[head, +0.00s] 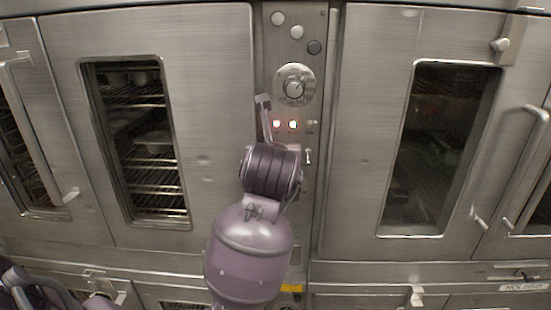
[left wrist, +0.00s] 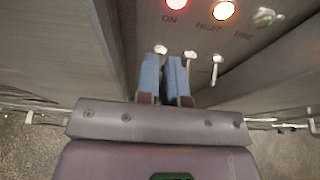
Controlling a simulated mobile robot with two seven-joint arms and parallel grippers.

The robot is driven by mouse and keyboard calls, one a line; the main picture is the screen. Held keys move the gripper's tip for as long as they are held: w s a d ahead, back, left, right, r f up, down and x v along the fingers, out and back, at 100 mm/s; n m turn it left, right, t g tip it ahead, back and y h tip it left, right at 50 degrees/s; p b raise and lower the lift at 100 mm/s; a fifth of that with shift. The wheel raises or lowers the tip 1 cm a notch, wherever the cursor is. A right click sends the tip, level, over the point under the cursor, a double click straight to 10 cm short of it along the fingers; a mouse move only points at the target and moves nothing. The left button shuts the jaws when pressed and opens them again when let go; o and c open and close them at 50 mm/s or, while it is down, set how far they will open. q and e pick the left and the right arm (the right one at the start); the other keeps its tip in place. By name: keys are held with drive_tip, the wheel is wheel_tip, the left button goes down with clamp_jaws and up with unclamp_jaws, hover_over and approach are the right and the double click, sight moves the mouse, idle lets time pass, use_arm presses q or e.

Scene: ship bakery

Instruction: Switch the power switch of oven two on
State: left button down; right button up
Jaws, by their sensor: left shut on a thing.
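The oven's control panel (head: 305,215) is a narrow steel strip between two oven doors. In the left wrist view a red lamp (left wrist: 175,3) is lit above the label "ON", and an orange lamp (left wrist: 223,9) above "HEAT". Below them is a row of small metal toggles. The power switch (left wrist: 160,48) is the leftmost toggle, under "ON". My left gripper (left wrist: 164,72) has its two blue fingers close together, shut on that toggle's lever, with its tip showing between them. In the head view my wrist hides the fingers and most of the toggles. My right gripper is not in view.
A middle toggle (left wrist: 190,54) stands close beside the right finger, and another toggle (left wrist: 217,60) farther right. A round dial (head: 294,88) sits above the lamps. Oven doors with windows (head: 140,145) (head: 435,150) flank the panel, with handles (head: 533,150) protruding at the right.

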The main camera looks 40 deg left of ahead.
use_arm(q)
drive_tip(key=shift+w+a+r+g+h, duration=0.1)
drive_tip(key=shift+r+g+h, duration=0.25)
drive_tip(key=shift+g, duration=0.3)
drive_tip(key=shift+w+r+g+h, duration=0.1)
drive_tip(key=shift+r+g+h, duration=0.05)
drive_tip(key=shift+g+h, duration=0.4)
drive_tip(key=shift+g, duration=0.3)
drive_tip(key=c, duration=1.2)
unclamp_jaws()
drive_tip(key=shift+c, duration=0.2)
